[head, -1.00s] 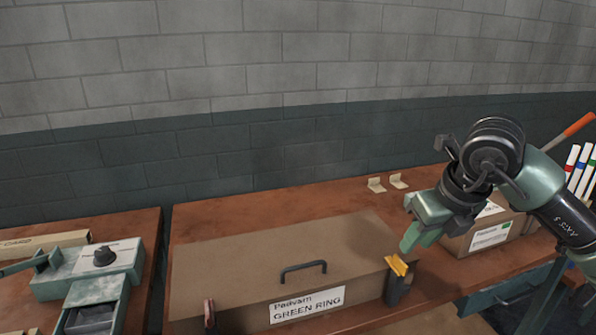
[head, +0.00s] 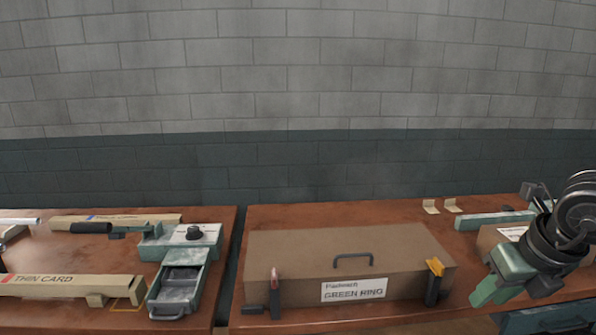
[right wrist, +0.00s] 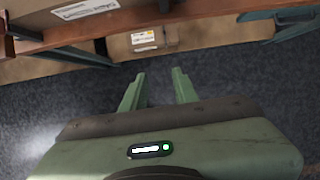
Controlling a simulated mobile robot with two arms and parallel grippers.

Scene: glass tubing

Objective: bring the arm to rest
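My right gripper (head: 490,289) is at the right side of the head view, in front of the bench and to the right of the brown case. In the right wrist view its two green fingers (right wrist: 160,88) stand apart with nothing between them. They point over the dark floor toward the bench's edge. My left gripper is not in the head view.
A brown case (head: 300,255) labelled GREEN RING, with a black handle, stands on the right bench (head: 290,215). The left bench holds a green device with an open drawer (head: 180,285) and a THIN CARD box (head: 60,286). A box (right wrist: 140,40) lies below the bench.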

